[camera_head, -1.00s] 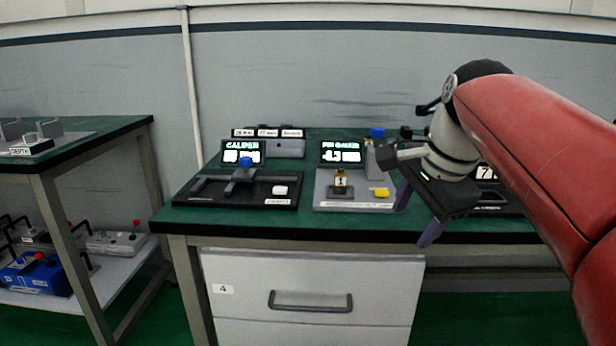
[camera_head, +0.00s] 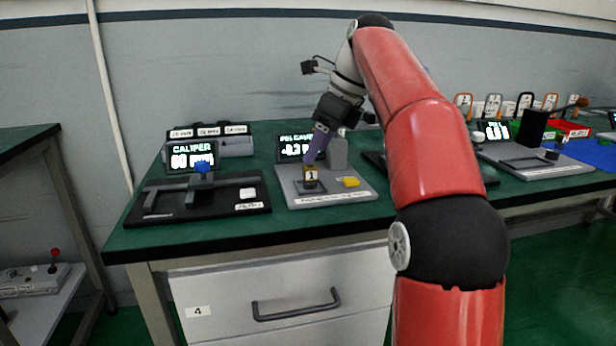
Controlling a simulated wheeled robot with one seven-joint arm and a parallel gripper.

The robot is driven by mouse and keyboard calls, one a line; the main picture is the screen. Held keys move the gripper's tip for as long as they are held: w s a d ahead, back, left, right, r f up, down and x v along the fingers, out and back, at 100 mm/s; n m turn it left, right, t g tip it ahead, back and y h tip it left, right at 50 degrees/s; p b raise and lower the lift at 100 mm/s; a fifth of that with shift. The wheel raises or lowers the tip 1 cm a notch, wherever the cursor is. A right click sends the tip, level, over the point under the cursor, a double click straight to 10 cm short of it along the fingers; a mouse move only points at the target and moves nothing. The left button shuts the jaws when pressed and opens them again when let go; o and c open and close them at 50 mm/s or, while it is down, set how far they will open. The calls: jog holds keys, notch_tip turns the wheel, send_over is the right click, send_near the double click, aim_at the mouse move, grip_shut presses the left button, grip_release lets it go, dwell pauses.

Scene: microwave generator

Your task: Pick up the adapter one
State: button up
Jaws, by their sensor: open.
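The fingers are open; the far one is mostly hidden. I cannot tell whether they are around the adapter or only over it.
A yellow button (camera_head: 349,182) is right of the adapter. A black caliper station (camera_head: 225,207) stands to the left. A grey block (camera_head: 338,152) stands close behind. More devices (camera_head: 537,158) are on the right. A drawer (camera_head: 290,300) is below the green bench top.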

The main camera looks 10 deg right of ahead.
aim_at(310, 175)
jog(key=b+x, duration=0.1)
jog(key=x, duration=0.4)
jog(key=shift+s+b, duration=0.1)
jog(key=shift+b, duration=0.25)
jog(key=shift+c, duration=0.5)
jog(key=c, duration=1)
